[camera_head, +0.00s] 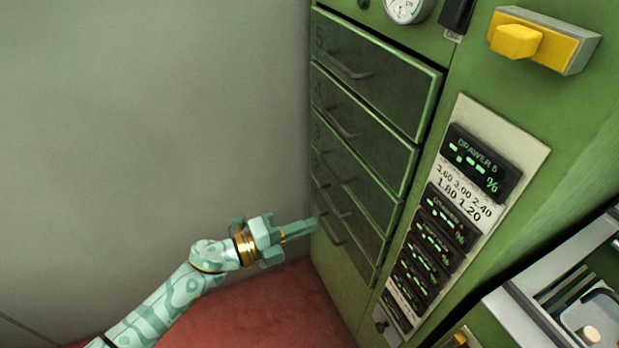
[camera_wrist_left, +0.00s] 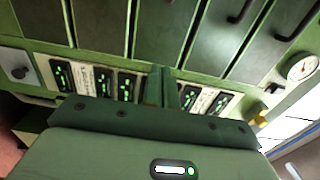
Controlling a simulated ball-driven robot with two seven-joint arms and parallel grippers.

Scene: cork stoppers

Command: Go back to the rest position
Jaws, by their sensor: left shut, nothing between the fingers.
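My left gripper (camera_head: 300,229) is shut and empty in the head view. Its fingertips point right at the lower drawers of the green cabinet (camera_head: 440,62), close to a lower drawer handle; I cannot tell whether they touch. In the left wrist view the shut fingers (camera_wrist_left: 161,86) stand in front of the cabinet's displays and drawers. The drawers, such as the top drawer (camera_head: 400,85), look closed, each with a dark handle. My right gripper is in neither view.
A panel of dark percent displays (camera_head: 480,165) runs down the cabinet beside the drawers. A yellow switch (camera_head: 517,41) and a round gauge (camera_head: 405,8) sit above. A pale tray-like unit (camera_head: 530,312) is at the lower right. Left of the cabinet is a bare grey wall, with red floor below.

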